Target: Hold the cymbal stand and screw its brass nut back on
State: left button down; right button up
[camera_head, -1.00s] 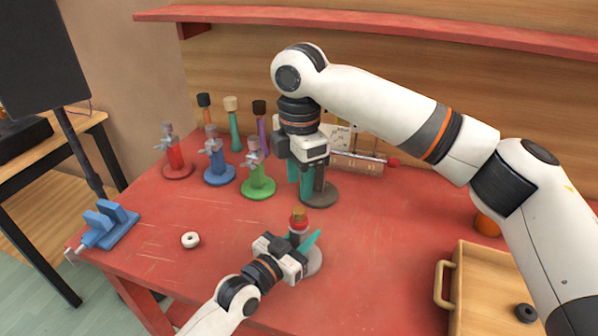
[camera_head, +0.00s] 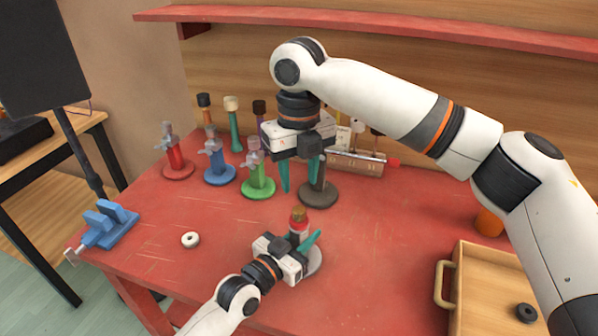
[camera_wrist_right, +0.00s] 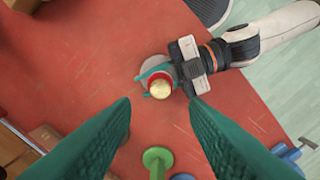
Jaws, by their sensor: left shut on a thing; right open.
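The cymbal stand (camera_head: 299,229) is a red upright on a round grey base near the table's middle front. A brass-coloured nut (camera_head: 299,213) sits on its top; how tightly it is threaded cannot be told. In the right wrist view the nut (camera_wrist_right: 160,89) shows from above, centred between the fingers. My left gripper (camera_head: 305,243) is shut on the stand's upright from the front, and partly hides it. My right gripper (camera_head: 300,188) is open and empty, pointing down above the nut, its teal fingers apart and clear of it.
Red (camera_head: 176,162), blue (camera_head: 218,172) and green (camera_head: 257,183) clamp stands are at the back left. A dark round base (camera_head: 318,196) stands behind my right gripper. A white ring (camera_head: 190,240), blue vise (camera_head: 110,222) and wooden tray (camera_head: 458,258) lie around the table.

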aim_at(299, 210)
jog(key=shift+f, duration=4.05)
